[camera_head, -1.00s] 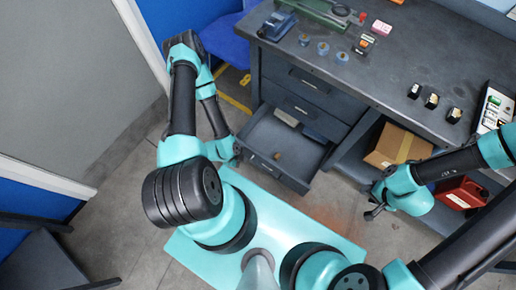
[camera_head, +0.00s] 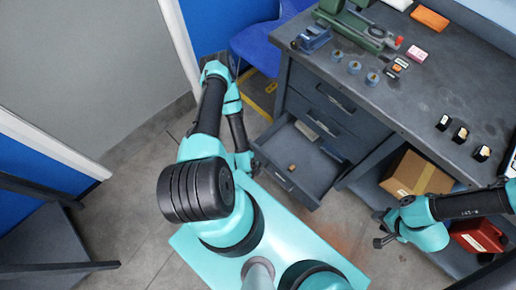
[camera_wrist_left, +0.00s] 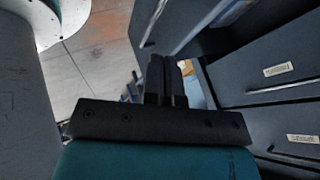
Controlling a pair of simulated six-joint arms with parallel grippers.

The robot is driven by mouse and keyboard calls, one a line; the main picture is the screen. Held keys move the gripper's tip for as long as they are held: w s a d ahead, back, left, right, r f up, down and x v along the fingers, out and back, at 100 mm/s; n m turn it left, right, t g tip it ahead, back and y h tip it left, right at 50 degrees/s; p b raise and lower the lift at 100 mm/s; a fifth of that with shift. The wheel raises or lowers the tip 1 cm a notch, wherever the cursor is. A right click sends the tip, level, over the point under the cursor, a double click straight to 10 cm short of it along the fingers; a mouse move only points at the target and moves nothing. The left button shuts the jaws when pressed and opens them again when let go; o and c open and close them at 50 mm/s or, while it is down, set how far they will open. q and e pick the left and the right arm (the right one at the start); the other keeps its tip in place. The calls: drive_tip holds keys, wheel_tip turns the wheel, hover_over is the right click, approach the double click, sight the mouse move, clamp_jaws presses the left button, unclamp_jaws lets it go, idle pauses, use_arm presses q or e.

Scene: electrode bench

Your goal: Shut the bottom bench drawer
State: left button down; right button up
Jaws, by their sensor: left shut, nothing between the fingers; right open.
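The bottom bench drawer (camera_head: 312,172) is pulled out from the grey bench, with a small brown item and a pale flat item inside. Its front with the bar handle also shows in the left wrist view (camera_wrist_left: 180,22). My left gripper (camera_head: 250,168) is shut and empty, close to the left end of the drawer front. In the left wrist view the closed fingers (camera_wrist_left: 166,68) are near the drawer front; I cannot tell whether they touch it. My right gripper (camera_head: 379,229) is open and empty, low beside the shelf, away from the drawer.
Two shut drawers (camera_head: 327,100) sit above the open one. A cardboard box (camera_head: 415,175) and a red can (camera_head: 478,236) stand on the low shelf at right. A blue chair (camera_head: 262,45) is behind the bench's left end. The floor before the drawer is partly covered by my base.

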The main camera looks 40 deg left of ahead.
sight(278, 170)
use_arm(q)
drive_tip(key=w+d+f, duration=0.1)
drive_tip(key=w, duration=0.1)
drive_tip(key=w+d+f, duration=0.1)
drive_tip(key=w+f, duration=0.1)
drive_tip(key=w+d+f, duration=0.1)
drive_tip(key=w+f, duration=0.1)
drive_tip(key=shift+f, duration=0.25)
drive_tip(key=shift+w, duration=0.55)
